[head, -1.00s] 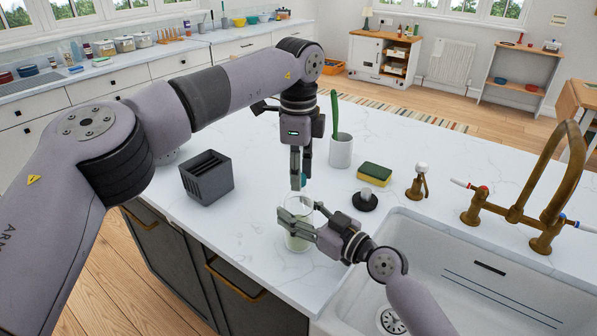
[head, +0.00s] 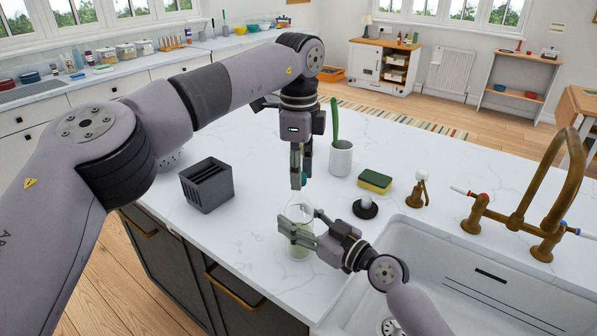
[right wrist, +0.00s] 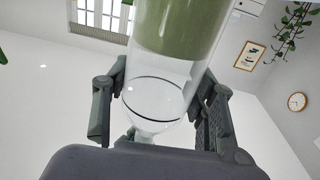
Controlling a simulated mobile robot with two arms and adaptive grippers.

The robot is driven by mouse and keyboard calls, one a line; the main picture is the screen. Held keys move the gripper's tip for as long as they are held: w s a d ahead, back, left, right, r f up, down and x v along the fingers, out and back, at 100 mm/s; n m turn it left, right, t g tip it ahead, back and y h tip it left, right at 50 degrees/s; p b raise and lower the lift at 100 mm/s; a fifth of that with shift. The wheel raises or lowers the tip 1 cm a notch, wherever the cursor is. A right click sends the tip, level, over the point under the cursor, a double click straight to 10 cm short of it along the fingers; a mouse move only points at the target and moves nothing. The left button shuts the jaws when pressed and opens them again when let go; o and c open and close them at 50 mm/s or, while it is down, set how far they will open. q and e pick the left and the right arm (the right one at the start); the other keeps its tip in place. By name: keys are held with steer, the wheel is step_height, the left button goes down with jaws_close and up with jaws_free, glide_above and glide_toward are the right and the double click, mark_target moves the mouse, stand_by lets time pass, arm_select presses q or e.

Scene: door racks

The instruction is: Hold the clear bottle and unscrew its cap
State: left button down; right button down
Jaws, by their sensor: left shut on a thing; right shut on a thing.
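The clear bottle (head: 300,212) has a pale green filling low down and stands roughly upright near the front edge of the counter. My right gripper (head: 290,232) is shut around its body; the bottle also fills the middle of the right wrist view (right wrist: 160,95), between the fingers. My left gripper (head: 299,184) points down just above the bottle, shut on the small teal cap (head: 303,181), mostly hidden by the fingers. A small gap shows between the cap and the bottle's top.
A dark slotted holder (head: 207,184) stands left of the bottle. A white cup (head: 341,160) with a green-handled tool, a sponge (head: 375,181) and a black-based brush (head: 366,207) stand to the right. The sink (head: 410,228) and brass tap (head: 545,205) lie further right.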

arm_select(q)
steer(key=shift+r, duration=0.1)
steer(key=shift+r, duration=1.95)
arm_select(e)
steer(key=c, duration=0.6)
jaws_free()
